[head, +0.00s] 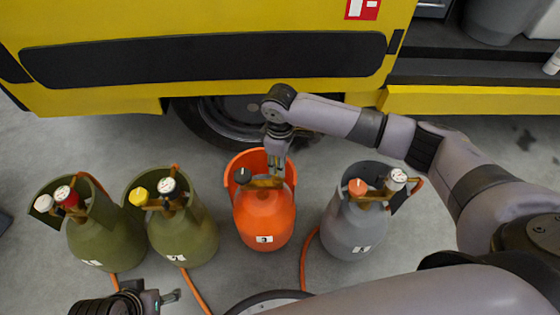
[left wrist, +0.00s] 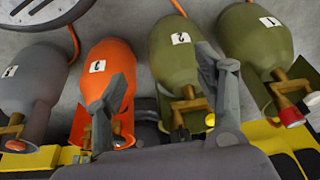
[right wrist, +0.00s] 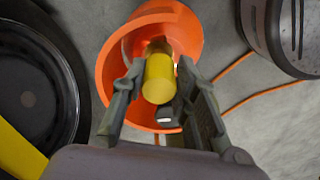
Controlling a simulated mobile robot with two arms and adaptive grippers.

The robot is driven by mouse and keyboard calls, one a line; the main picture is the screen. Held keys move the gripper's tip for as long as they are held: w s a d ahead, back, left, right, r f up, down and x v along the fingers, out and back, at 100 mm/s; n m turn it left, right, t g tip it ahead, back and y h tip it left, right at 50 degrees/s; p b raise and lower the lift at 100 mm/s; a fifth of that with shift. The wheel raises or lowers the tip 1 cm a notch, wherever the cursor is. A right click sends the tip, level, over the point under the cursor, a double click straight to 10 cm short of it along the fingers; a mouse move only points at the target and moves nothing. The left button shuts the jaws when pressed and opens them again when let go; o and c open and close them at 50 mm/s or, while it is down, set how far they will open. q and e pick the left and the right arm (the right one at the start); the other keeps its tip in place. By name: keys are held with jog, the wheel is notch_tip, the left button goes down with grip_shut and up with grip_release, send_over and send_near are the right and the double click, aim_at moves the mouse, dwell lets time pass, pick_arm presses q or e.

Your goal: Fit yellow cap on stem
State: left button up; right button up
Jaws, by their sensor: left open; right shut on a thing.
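My right gripper (head: 276,158) reaches down to the valve end of the orange cylinder (head: 264,218), marked 3. In the right wrist view its fingers are shut on a yellow cap (right wrist: 158,80). The cap lines up in that view with the brass valve (right wrist: 158,47) inside the orange collar; I cannot tell whether it touches the stem, which is hidden. A black knob (head: 243,175) sits on the left of the orange cylinder's valve. My left gripper (left wrist: 162,82) is open and empty, above the cylinders; part of it shows low in the head view (head: 152,299).
Two olive cylinders (head: 93,243) (head: 185,236) stand left, the nearer one with a yellow knob (head: 138,196). A grey cylinder (head: 350,230) stands right. Orange hoses (head: 305,262) cross the floor. A yellow vehicle (head: 110,98) with a black wheel (head: 205,122) stands close behind.

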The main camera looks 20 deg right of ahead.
jog(key=shift+p, duration=0.4)
pick_arm(q)
jog(key=shift+x, duration=2.45)
jog(key=shift+s+d, duration=0.1)
jog(key=shift+s, duration=0.05)
jog(key=shift+r, duration=0.15)
pick_arm(e)
jog(key=shift+f, duration=0.15)
jog(key=shift+f, duration=1)
pick_arm(q)
jog(key=shift+v, duration=0.95)
